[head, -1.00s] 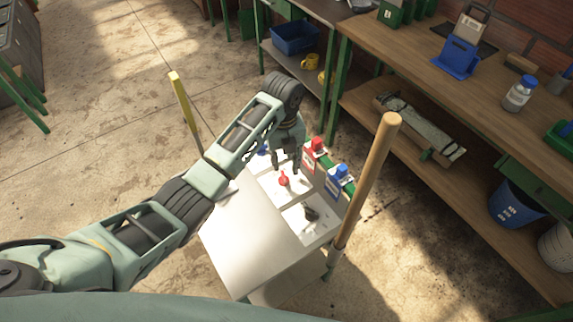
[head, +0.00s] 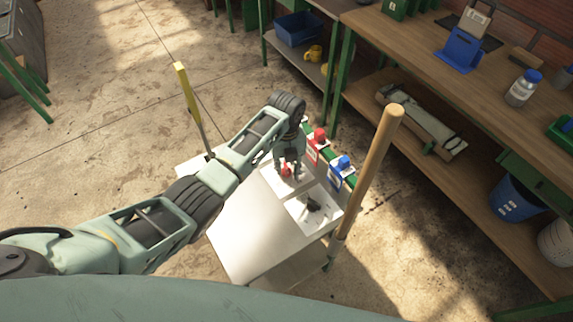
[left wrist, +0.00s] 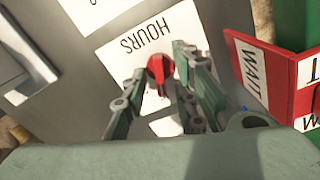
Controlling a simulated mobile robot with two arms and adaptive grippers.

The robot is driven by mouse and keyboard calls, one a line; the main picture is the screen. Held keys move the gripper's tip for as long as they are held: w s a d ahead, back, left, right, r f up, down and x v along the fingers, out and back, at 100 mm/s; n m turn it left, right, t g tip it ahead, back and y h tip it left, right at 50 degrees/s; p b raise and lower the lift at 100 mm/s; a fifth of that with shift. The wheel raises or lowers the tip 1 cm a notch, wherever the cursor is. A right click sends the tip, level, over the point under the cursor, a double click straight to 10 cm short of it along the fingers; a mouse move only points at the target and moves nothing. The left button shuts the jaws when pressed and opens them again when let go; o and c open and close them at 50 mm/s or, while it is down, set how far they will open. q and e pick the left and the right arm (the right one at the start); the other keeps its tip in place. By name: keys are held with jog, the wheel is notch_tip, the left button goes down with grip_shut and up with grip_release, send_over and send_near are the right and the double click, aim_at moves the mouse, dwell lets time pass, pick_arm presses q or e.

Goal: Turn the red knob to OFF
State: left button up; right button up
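The red knob (head: 286,171) sits on a white plate of the pale panel. In the left wrist view the red knob (left wrist: 158,68) is on a white label reading "HOURS", upside down, and its narrow end points toward the bottom of the picture. My left gripper (head: 289,173) is down at the knob. In the left wrist view its fingers (left wrist: 160,80) are apart, one on each side of the knob; whether they touch it I cannot tell. No OFF mark is readable. My right gripper is not in view.
A red box (head: 317,145) and a blue box (head: 342,172) hang on the green rail beside the panel. A black knob (head: 312,205) is on a neighbouring white plate (head: 325,215). A wooden post (head: 370,180) and a yellow-topped post (head: 188,100) stand at either side.

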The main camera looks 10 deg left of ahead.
pick_arm(q)
grip_shut()
dwell(0.3)
jog(key=shift+r+n+p, duration=0.2)
jog(key=shift+n+p, duration=0.75)
jog(key=shift+n, duration=0.35)
jog(key=n+p, duration=0.1)
jog(key=n, duration=0.2)
jog(key=shift+d+p, duration=0.1)
jog(key=shift+p, duration=0.3)
jog(key=n+p, duration=0.1)
jog(key=n, duration=0.4)
jog(key=shift+w+f+n+p, duration=0.1)
jog(key=shift+w+n+p, duration=0.1)
jog(key=shift+n+p, duration=0.2)
jog(key=shift+w+n+p, duration=0.1)
jog(key=shift+n+p, duration=0.3)
jog(key=shift+n, duration=1.9)
